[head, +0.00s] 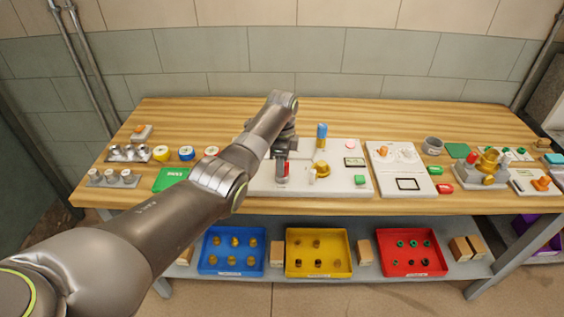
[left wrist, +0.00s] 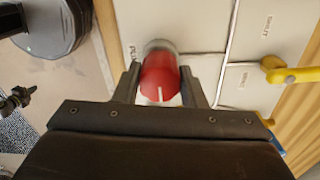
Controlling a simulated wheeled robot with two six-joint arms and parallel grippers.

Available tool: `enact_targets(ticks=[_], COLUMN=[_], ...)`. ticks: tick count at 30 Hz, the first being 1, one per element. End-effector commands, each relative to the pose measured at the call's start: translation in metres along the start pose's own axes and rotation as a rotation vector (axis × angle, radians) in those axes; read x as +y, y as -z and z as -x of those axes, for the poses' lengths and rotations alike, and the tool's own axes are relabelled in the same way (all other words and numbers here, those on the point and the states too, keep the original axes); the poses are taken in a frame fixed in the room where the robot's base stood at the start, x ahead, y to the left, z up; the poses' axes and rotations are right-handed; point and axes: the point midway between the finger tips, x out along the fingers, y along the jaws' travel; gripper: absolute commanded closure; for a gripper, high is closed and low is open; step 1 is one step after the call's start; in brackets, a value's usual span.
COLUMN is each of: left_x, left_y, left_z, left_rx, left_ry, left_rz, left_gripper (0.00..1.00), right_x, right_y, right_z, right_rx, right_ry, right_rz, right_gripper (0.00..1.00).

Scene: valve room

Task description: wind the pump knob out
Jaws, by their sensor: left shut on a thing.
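The red pump knob (left wrist: 160,80) has a white line on its face and sits on a grey collar on a pale panel (left wrist: 195,25). A partly hidden label beside it begins with "PU". My left gripper (left wrist: 160,92) is shut on the knob, one finger on each side. In the head view my left gripper (head: 282,172) reaches down to the panel (head: 330,187) on the bench, and only a little of the red knob shows there. My right gripper is not in view.
A yellow lever (left wrist: 292,74) is on the same panel in the left wrist view. Bare wood (head: 220,118) lies behind.

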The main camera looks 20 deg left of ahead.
Motion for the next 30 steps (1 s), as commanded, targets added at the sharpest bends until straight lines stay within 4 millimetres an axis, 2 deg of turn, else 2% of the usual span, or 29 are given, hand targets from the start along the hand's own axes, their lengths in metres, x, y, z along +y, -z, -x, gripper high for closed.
enact_targets(ticks=[11,30], left_x=[0.0,0.0], left_y=[0.0,0.0], left_z=[0.004,0.003], left_rx=[0.001,0.002], left_ry=[-0.001,0.0], left_rz=[0.19,0.791], left_gripper=[0.85,0.85], right_x=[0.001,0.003], right_y=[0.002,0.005], right_z=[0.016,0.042], right_rx=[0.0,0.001], right_ry=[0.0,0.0], right_rz=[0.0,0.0], right_gripper=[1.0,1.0])
